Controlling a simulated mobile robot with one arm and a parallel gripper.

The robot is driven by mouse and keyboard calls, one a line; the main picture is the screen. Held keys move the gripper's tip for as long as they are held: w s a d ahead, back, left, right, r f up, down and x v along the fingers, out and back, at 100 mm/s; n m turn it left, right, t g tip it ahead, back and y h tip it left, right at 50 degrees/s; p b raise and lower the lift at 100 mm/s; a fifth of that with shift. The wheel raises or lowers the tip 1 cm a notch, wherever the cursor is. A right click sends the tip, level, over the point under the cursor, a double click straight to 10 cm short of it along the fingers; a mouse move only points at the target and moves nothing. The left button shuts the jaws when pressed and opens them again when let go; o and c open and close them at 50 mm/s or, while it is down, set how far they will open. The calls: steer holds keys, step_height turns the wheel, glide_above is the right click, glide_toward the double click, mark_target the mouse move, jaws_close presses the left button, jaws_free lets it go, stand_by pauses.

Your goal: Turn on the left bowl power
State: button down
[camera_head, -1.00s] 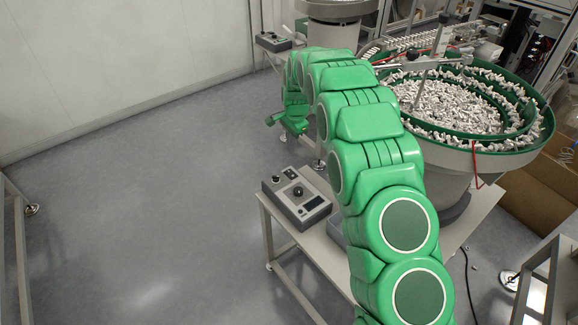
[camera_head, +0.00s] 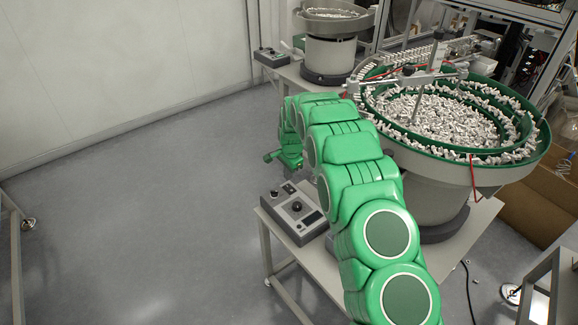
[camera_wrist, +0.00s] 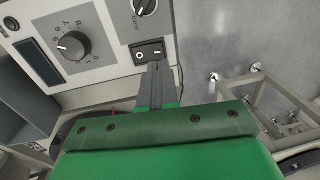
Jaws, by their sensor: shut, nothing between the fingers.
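A grey control box (camera_head: 296,214) stands on the near table, left of my green arm. In the wrist view the box panel (camera_wrist: 100,72) fills the upper left, with a large numbered dial (camera_wrist: 70,47), a smaller knob (camera_wrist: 144,6), a dark display (camera_wrist: 38,62) and a black rocker switch (camera_wrist: 149,51). My gripper (camera_wrist: 157,66) is shut and empty. Its fingertips lie over the lower edge of the switch in the picture; I cannot tell whether they touch it. Which way the rocker is pressed is unclear.
A large green-rimmed bowl (camera_head: 430,185) full of small white parts stands right of the arm. A farther bowl (camera_head: 332,47) stands behind, with another control box (camera_head: 271,57) beside it. Cardboard (camera_head: 540,205) lies at the right. The floor at the left is clear.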

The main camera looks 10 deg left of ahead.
mark_target(287, 186)
steer(key=shift+w+a+f, duration=0.1)
steer(key=shift+f, duration=1)
steer(key=shift+w+a+f, duration=0.1)
steer(key=shift+f, duration=0.95)
steer(key=shift+f, duration=0.2)
steer(key=shift+s+d+r, duration=0.1)
steer(key=shift+d, duration=0.05)
steer(key=shift+s+d+r, duration=0.25)
steer(key=shift+s+d, duration=0.1)
steer(key=shift+d, duration=0.05)
